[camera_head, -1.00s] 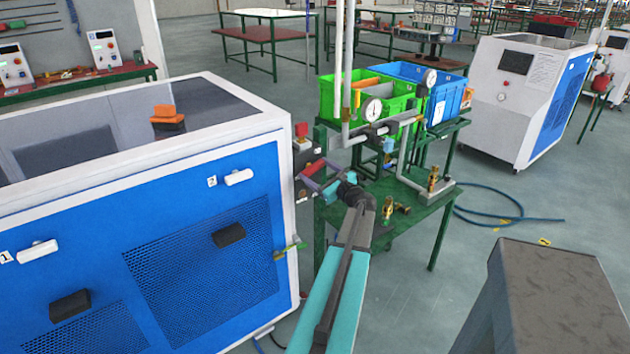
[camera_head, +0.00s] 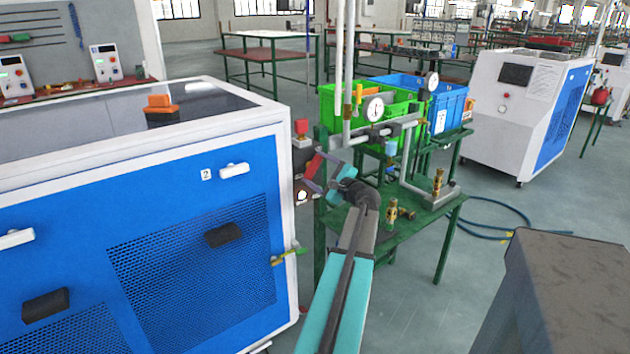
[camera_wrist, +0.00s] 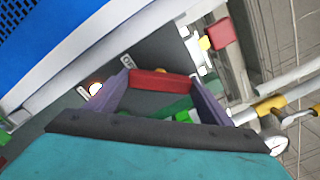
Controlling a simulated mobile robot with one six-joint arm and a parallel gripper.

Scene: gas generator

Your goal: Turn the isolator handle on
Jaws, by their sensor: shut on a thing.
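The red isolator handle (camera_head: 311,166) is on a dark box at the right edge of the blue and white cabinet (camera_head: 150,250). My gripper (camera_head: 322,173) is at the handle, with its fingers around it. In the wrist view the red handle (camera_wrist: 160,82) spans between the two purple fingers of my gripper (camera_wrist: 162,90), which are shut on it. A small lamp (camera_head: 302,195) glows below the handle; its glow (camera_wrist: 96,88) also shows in the wrist view. The handle's base is partly hidden by the fingers.
A red button (camera_head: 301,127) sits above the handle. To the right, a green table (camera_head: 410,230) carries pipes, a gauge (camera_head: 373,109), brass fittings, a green crate (camera_head: 328,104) and a blue crate (camera_head: 450,105). A blue hose (camera_head: 490,237) lies on the floor.

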